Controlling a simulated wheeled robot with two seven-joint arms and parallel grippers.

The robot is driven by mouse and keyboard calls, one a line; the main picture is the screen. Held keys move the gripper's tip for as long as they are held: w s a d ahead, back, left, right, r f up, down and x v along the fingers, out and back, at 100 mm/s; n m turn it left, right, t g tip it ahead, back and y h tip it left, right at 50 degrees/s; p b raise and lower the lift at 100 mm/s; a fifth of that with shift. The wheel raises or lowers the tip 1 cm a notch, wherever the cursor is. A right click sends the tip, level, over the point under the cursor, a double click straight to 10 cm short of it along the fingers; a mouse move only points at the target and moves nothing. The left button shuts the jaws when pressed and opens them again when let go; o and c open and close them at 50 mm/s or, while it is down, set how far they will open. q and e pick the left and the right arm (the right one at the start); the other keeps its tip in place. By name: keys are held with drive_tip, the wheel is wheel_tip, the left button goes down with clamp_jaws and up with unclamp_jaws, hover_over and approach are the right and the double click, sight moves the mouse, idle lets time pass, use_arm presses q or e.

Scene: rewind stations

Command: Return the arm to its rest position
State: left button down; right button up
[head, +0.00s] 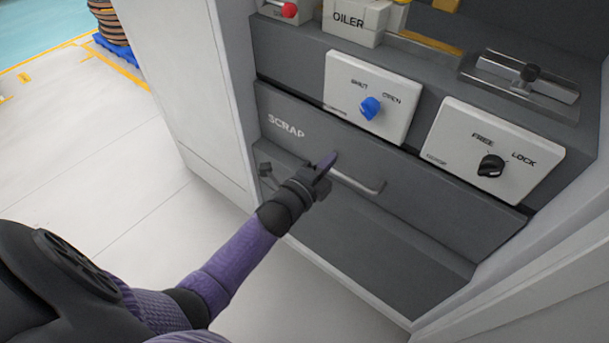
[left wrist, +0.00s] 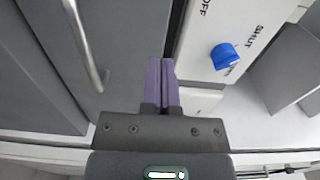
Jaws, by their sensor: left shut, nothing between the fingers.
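My left arm reaches in from the lower left of the head view. My left gripper (head: 328,162) is shut and empty, in front of the grey SCRAP drawer (head: 420,203) and by the left end of its bar handle (head: 358,183). In the left wrist view the two purple fingers of the left gripper (left wrist: 161,82) lie together with nothing between them. The handle (left wrist: 88,50) shows there to the left of the fingers, apart from them. My right gripper is in neither view.
Above the drawer are a white panel with a blue knob (head: 370,107), also in the left wrist view (left wrist: 224,56), and a panel with a black FREE/LOCK knob (head: 491,165). An OILER box (head: 352,22) stands on the ledge. Open floor (head: 75,150) lies to the left.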

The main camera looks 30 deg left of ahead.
use_arm(q)
drive_tip(key=s+f+n+g+y+p, duration=0.1)
drive_tip(key=s+f+n+g+p, duration=0.55)
drive_tip(key=s, duration=0.65)
drive_tip(key=s+f+n+g+y+p, duration=0.1)
drive_tip(key=s+f+n+g+p, duration=0.25)
drive_tip(key=s+f, duration=0.75)
drive_tip(key=s+n+g+p, duration=0.2)
drive_tip(key=s+n+g, duration=0.4)
drive_tip(key=s, duration=2)
drive_tip(key=g, duration=0.2)
drive_tip(key=shift+r+g+p, duration=0.15)
drive_tip(key=shift+g+p, duration=0.15)
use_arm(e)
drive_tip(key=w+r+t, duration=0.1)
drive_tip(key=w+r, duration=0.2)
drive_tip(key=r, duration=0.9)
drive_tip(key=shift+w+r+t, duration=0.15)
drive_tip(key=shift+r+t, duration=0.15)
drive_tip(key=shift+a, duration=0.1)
